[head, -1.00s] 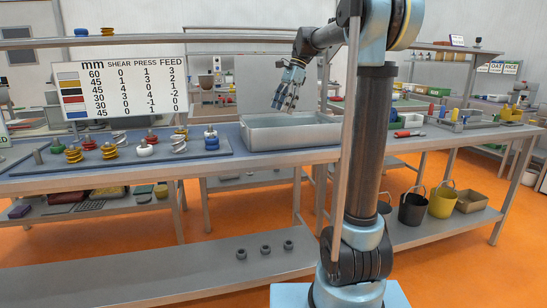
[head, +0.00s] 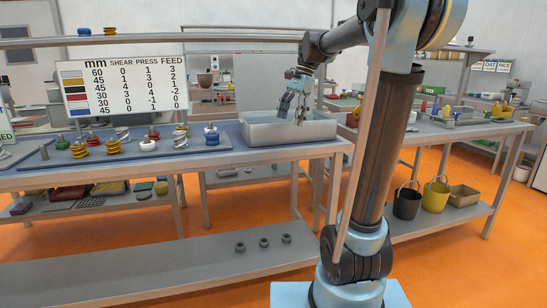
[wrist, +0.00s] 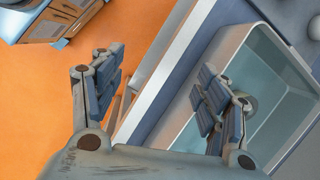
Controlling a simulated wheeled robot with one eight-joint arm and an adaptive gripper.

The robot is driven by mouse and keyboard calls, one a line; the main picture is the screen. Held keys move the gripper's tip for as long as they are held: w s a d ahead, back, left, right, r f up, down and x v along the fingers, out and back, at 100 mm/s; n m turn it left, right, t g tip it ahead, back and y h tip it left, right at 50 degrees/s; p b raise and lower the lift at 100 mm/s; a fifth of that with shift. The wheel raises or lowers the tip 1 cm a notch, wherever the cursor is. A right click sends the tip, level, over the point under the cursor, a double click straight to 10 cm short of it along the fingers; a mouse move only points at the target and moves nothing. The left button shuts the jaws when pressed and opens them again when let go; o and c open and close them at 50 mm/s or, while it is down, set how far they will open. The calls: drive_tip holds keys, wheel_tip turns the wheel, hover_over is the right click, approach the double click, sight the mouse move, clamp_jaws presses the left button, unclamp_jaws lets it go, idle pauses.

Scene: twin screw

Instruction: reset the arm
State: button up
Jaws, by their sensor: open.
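My gripper (head: 293,112) is open, with its fingers apart and nothing between them. In the head view it hangs over the grey metal bin (head: 262,139) on the bench, with its fingertips low near the bin's opening. In the wrist view my gripper (wrist: 160,88) shows both fingers spread. The right finger lies over the bin (wrist: 237,38), whose inside looks teal, and the left finger shows against the orange floor. A rounded item shows partly behind the right finger; I cannot tell what it is.
A blue mat (head: 100,158) with coloured springs and posts lies left of the bin. A sign board (head: 118,88) stands behind it. Buckets (head: 436,196) stand on the lower shelf at right. Several small dark parts (head: 264,243) lie on the low front shelf.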

drive_tip(key=s+d+f+n+t+h, duration=0.1)
drive_tip(key=s+d+f+n, duration=0.2)
drive_tip(key=s+f, duration=0.6)
drive_tip(key=s+d+f+n+t+h, duration=0.1)
drive_tip(key=s+d+f+n, duration=0.3)
drive_tip(key=s+f, duration=0.5)
drive_tip(key=s+d+f+n+t+h, duration=0.1)
drive_tip(key=s+d+f+n, duration=0.3)
drive_tip(key=s+f, duration=0.5)
drive_tip(key=shift+d+f, duration=0.45)
drive_tip(key=shift+d, duration=0.45)
